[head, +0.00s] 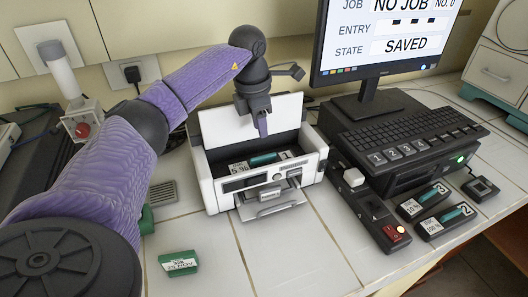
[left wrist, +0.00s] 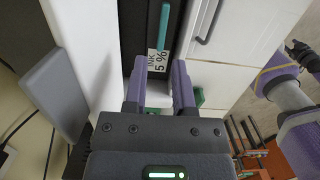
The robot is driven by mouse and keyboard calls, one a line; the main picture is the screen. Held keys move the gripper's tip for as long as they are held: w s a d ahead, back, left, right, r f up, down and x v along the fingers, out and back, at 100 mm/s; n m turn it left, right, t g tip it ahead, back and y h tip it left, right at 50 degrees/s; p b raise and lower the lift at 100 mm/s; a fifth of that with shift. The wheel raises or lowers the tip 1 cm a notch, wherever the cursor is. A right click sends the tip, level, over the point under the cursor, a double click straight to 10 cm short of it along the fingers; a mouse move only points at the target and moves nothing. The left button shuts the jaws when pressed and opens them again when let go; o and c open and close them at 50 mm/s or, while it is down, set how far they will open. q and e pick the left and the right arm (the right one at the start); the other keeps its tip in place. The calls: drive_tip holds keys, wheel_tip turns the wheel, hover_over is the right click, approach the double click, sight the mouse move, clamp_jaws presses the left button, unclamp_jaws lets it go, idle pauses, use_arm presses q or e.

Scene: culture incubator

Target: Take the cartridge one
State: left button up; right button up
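A dark cartridge with a teal strip (head: 263,159) and a white "5 %" label lies in the open bay of the white printer (head: 222,190). I cannot read a number on it. Its teal strip (left wrist: 161,25) and "INK 5 %" label also show in the left wrist view. My left gripper (head: 262,130) points down above the bay. In the left wrist view its purple fingers (left wrist: 160,75) are apart, with the labelled end of the cartridge showing beyond and between them. Nothing is held. My right gripper does not show clearly in either view.
Two cartridges marked 3 (head: 424,202) and 2 (head: 445,222) lie on the right. A green labelled box (head: 179,262) sits on the front tiles. A monitor (head: 385,45), keyboard (head: 407,130) and switch panel (head: 372,215) stand right of the printer. The front middle tiles are clear.

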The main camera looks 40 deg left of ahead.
sight(263, 156)
use_arm(q)
drive_tip(key=f, duration=0.2)
drive_tip(key=f+b, duration=0.1)
drive_tip(key=f, duration=0.2)
drive_tip(key=f+b, duration=0.1)
drive_tip(key=f, duration=0.1)
drive_tip(key=shift+d+f, duration=0.25)
drive_tip(key=shift+f, duration=0.1)
drive_tip(key=shift+w+f, duration=0.1)
drive_tip(key=shift+f, duration=0.2)
drive_tip(key=shift+c, duration=0.4)
clamp_jaws()
